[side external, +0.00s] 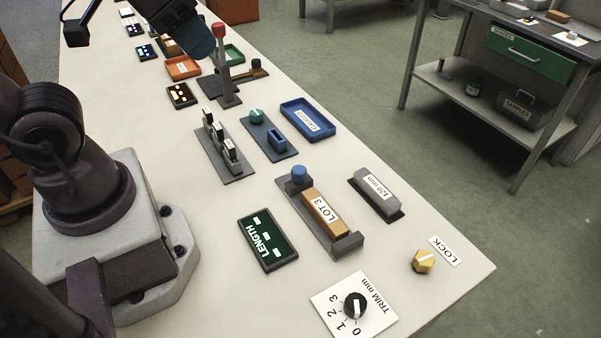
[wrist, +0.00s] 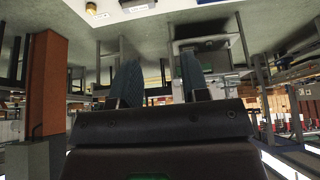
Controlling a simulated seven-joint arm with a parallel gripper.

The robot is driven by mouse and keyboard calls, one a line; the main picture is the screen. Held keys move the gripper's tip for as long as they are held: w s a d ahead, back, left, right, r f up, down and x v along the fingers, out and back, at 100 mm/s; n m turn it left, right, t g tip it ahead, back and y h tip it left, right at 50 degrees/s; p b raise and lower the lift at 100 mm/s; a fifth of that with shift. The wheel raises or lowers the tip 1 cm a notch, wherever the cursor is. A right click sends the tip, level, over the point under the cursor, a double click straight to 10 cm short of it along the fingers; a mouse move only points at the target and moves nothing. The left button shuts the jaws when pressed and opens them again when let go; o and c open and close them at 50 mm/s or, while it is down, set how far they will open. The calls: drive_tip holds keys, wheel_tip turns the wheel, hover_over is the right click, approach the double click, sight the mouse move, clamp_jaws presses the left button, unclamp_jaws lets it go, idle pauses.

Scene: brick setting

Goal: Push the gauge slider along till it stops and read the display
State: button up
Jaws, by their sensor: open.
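The gauge (side external: 348,244) is a dark grey base with a raised stop at its near end. Its slider has a blue knob (side external: 299,173) and stands at the far end. A tan block labelled LOT 3 (side external: 322,211) lies between slider and stop. I cannot tell whether the block touches either. The LENGTH display (side external: 267,240) is beside the gauge, to its left, and shows three pale dashes, no number. My gripper (side external: 200,44) is high at the top of the side view, away from the gauge. In the wrist view my gripper (wrist: 158,75) is open and empty.
A grey 120 mm block (side external: 376,192) is right of the gauge. A TRIM mm dial (side external: 355,305) and yellow LOCK knob (side external: 424,261) are nearer. A red-topped lever (side external: 219,60), switches (side external: 221,140) and a blue tray (side external: 308,119) stand farther back.

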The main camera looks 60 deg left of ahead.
sight(299, 179)
drive_tip(key=shift+a, duration=0.1)
drive_tip(key=c, duration=0.3)
drive_tip(key=a+f+g, duration=0.1)
drive_tip(key=w+a+f+n, duration=0.1)
drive_tip(key=a+f+n+g, duration=0.1)
drive_tip(key=f, duration=0.1)
drive_tip(key=shift+w+a+g, duration=0.1)
drive_tip(key=shift+w+g, duration=0.2)
drive_tip(key=shift+w, duration=0.05)
clamp_jaws()
drive_tip(key=w+a+f+n+h, duration=0.5)
drive_tip(key=a+f+n, duration=0.1)
drive_tip(key=f+n, duration=0.4)
drive_tip(key=w+a+f+n+h, duration=0.4)
drive_tip(key=w+a+f+n, duration=0.15)
drive_tip(key=f+n, duration=0.35)
drive_tip(key=shift+g, duration=0.3)
drive_tip(key=x, duration=1)
drive_tip(key=shift+s, duration=0.4)
drive_tip(key=shift+w+d, duration=0.2)
drive_tip(key=shift+d, duration=0.4)
drive_tip(key=shift+w+d, duration=0.15)
drive_tip(key=shift+d, duration=0.45)
drive_tip(key=shift+w+d, duration=0.2)
drive_tip(key=shift+d, duration=0.5)
